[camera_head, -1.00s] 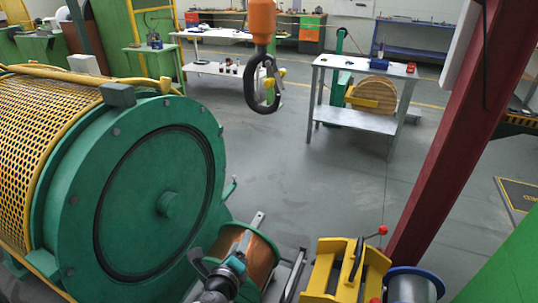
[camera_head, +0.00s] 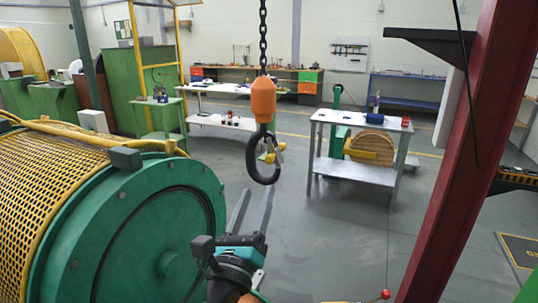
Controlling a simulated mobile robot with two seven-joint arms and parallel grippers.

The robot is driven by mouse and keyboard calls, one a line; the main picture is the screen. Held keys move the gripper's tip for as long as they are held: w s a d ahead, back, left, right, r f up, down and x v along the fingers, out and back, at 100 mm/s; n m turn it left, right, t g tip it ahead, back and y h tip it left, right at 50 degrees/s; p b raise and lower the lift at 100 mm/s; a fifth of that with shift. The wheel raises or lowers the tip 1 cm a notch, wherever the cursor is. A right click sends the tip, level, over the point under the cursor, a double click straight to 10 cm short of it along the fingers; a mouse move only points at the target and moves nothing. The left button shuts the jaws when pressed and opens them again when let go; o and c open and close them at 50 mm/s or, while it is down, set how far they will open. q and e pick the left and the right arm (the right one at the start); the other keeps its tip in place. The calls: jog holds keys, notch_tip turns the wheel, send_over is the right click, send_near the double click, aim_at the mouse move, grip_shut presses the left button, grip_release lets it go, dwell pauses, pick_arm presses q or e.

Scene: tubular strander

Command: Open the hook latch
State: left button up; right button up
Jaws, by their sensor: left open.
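A black hook (camera_head: 250,160) hangs upright from an orange block (camera_head: 263,100) on a dark chain (camera_head: 263,38). A small latch (camera_head: 278,153) with grey metal and a yellow part sits on the right side of the hook's opening. I cannot tell whether the latch is shut. My left gripper (camera_head: 256,192) is open and empty, with its two long grey fingers pointing up toward the hook. The fingertips appear just below the hook's bottom curve. I cannot tell the gap in depth. My right gripper is not in view.
A large green drum (camera_head: 150,235) with a yellow mesh guard (camera_head: 62,170) stands at left. A red-brown column (camera_head: 446,150) slants up at right. Grey floor (camera_head: 320,235) is clear between.

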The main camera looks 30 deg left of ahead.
aim_at(268, 161)
pick_arm(q)
jog(key=p+x, duration=0.2)
jog(key=x, duration=0.9)
jog(key=shift+c, duration=0.2)
grip_shut()
